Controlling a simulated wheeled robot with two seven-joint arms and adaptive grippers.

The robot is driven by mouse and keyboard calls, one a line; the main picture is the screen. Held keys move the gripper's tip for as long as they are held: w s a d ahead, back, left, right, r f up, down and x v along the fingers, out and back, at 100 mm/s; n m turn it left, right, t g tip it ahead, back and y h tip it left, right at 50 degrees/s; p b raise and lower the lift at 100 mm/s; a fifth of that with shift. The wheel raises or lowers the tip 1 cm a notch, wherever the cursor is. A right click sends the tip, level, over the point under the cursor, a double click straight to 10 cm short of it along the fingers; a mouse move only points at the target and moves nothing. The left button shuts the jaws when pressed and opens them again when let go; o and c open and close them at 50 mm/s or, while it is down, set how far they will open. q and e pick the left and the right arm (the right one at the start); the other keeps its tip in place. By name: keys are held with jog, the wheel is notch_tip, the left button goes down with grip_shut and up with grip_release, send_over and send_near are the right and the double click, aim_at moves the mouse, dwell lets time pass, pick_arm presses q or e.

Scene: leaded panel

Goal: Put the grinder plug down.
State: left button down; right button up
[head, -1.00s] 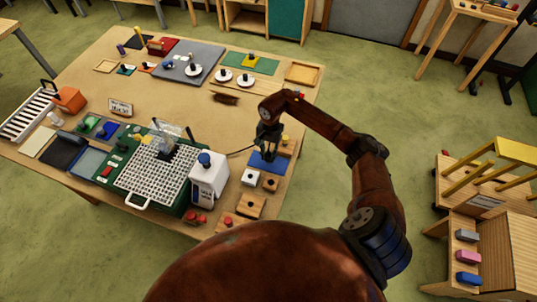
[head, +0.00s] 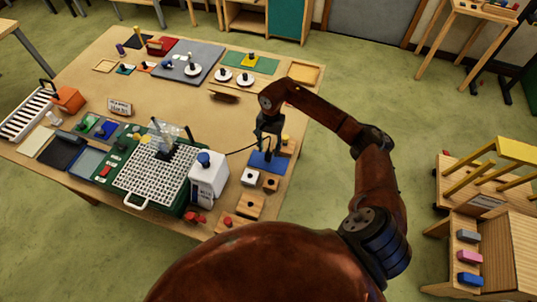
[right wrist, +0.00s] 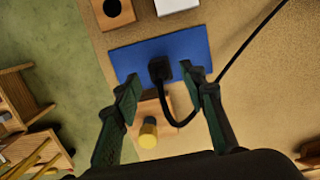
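The black grinder plug (right wrist: 160,68) rests on a blue mat (right wrist: 192,45) near the table's right edge, with its black cable curving away from it. My right gripper (right wrist: 165,78) is open, its two green-padded fingers apart on either side of the plug in the right wrist view and not touching it. In the head view my right gripper (head: 268,138) hangs above the blue mat (head: 262,165). The plug is small and dark there below the fingers. My left gripper is not in view.
A white grinder box (head: 208,178) with a blue knob stands left of the mat, beside a white grid (head: 150,180). Wooden blocks (head: 250,205) sit in front of the mat. A wooden block with a yellow-topped peg (right wrist: 148,132) is close by the mat. The cable runs toward the grinder.

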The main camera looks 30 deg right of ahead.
notch_tip(320, 180, up, 8)
jog(key=b, duration=0.1)
jog(key=shift+w+d, duration=0.3)
jog(key=shift+d, duration=0.05)
